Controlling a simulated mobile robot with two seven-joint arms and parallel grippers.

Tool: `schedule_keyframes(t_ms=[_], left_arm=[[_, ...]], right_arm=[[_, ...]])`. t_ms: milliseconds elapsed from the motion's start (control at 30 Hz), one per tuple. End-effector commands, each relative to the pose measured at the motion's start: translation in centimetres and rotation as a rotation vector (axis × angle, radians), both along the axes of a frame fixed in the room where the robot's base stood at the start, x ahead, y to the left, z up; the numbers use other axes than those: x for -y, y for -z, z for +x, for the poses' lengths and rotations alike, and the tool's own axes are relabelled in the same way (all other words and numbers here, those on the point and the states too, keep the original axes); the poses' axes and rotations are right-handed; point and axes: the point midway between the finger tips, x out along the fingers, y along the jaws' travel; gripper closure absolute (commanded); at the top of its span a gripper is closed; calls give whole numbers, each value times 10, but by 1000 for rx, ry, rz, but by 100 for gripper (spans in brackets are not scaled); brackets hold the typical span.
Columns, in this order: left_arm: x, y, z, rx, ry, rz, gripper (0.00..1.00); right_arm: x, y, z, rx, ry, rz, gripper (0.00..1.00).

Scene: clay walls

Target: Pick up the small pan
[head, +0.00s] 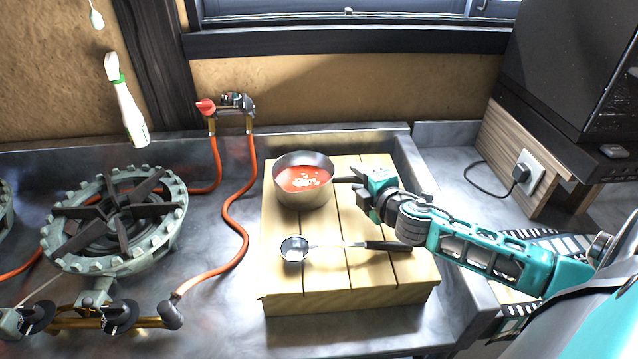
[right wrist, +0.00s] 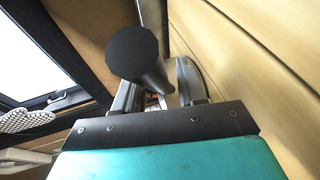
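The small pan (head: 303,195) is a dark metal pan with red sauce and pale bits in it. It looks upright over the back left of a slatted wooden board (head: 350,290). Its dark handle (head: 346,180) points right, to my right gripper (head: 364,190). In the right wrist view the round black handle end (right wrist: 132,52) stands up towards the camera. The handle runs down between the fingers of my right gripper (right wrist: 158,92). Whether the fingers press on it is not clear. My left gripper is not in view.
A ladle (head: 295,249) with a black handle lies on the board in front of the pan. A gas burner (head: 115,220) stands at left, with an orange hose (head: 238,210) between it and the board. A white bottle (head: 127,105) shows at upper left. A dark appliance (head: 570,60) stands at right.

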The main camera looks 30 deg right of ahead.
Motion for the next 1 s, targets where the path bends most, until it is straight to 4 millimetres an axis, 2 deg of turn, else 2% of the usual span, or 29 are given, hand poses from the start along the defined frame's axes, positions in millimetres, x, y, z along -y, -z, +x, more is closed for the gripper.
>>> schedule_keyframes(t_ms=[67, 400, 1000], left_arm=[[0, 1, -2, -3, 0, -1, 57], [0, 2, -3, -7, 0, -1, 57], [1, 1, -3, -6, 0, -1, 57]], right_arm=[[0, 0, 0, 0, 0, 0, 68], [0, 0, 0, 0, 0, 0, 100], [0, 0, 0, 0, 0, 0, 100]])
